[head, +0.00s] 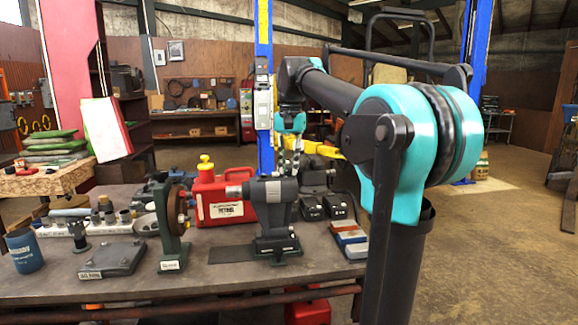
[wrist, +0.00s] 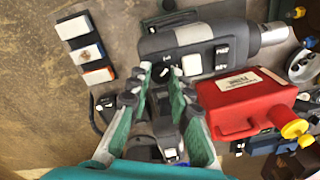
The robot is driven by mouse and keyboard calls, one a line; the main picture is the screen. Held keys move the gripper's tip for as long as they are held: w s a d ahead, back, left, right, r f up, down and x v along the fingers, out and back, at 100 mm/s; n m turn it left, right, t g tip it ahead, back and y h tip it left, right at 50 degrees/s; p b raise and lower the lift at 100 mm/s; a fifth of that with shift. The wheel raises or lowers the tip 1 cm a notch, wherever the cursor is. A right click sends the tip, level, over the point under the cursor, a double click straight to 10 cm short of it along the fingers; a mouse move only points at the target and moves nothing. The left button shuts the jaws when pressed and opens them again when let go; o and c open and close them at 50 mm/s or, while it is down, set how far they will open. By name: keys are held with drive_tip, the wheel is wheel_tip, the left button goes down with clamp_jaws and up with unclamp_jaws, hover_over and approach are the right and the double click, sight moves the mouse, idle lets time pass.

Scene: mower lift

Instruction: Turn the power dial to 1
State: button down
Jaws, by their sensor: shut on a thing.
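A grey bench machine (head: 272,203) with a short metal nose stands on a dark green base on the bench. In the wrist view its grey housing (wrist: 178,39) lies beyond my fingers, with small white and black panels on its near side. My gripper (wrist: 162,71) points at this side. Its fingertips are closed around a small black and white knob (wrist: 163,74), which appears to be the power dial. Its setting cannot be read. In the head view my gripper (head: 297,158) is just behind the machine and the dial is hidden.
A red canister (head: 223,197) with a yellow cap stands close beside the machine; it also shows in the wrist view (wrist: 240,102). A green-framed wheel stand (head: 173,222) is to the left. Coloured blocks (head: 350,241) lie near the bench's right edge.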

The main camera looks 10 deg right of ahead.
drive_tip(key=shift+n, duration=1.2)
